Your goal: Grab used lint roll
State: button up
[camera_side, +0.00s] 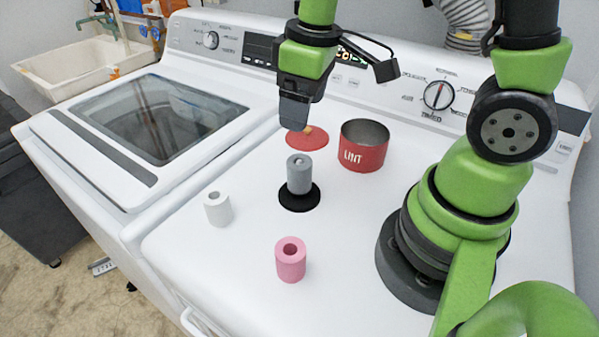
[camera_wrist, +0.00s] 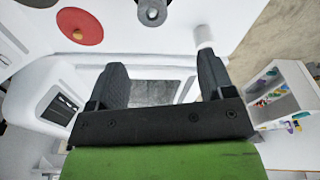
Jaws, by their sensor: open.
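A grey lint roll (camera_side: 299,174) stands upright on a black round base (camera_side: 299,202) on the dryer top. It also shows at the top edge of the wrist view (camera_wrist: 152,11), partly cut off. A white roll (camera_side: 218,209) stands to its left and a pink roll (camera_side: 290,261) in front of it. Which roll is the used one is not marked. My gripper (camera_side: 294,125) points down, behind and above the grey roll, near the red lid. In the wrist view its two fingers (camera_wrist: 162,70) are spread wide with nothing between them.
A red lid (camera_side: 303,141) with a tan knob lies behind the grey roll. An open red tin marked LINT (camera_side: 363,147) stands to its right. A washer (camera_side: 120,150) adjoins at left. The dryer top between the white and pink rolls is clear.

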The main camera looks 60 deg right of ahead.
jog(key=n+g, duration=0.1)
jog(key=n, duration=0.1)
send_over(300, 160)
jog(key=f, duration=0.5)
jog(key=shift+s+a+f, duration=0.25)
jog(key=shift+f, duration=0.15)
notch_tip(300, 160, down, 4)
jog(key=shift+r, duration=0.1)
jog(key=shift+w+d+f, duration=0.1)
jog(key=shift+w+f, duration=0.05)
jog(key=shift+f, duration=1.25)
jog(key=shift+w+d+f, duration=0.1)
jog(key=shift+f, duration=1.3)
jog(key=c, duration=1)
jog(key=shift+r, duration=0.1)
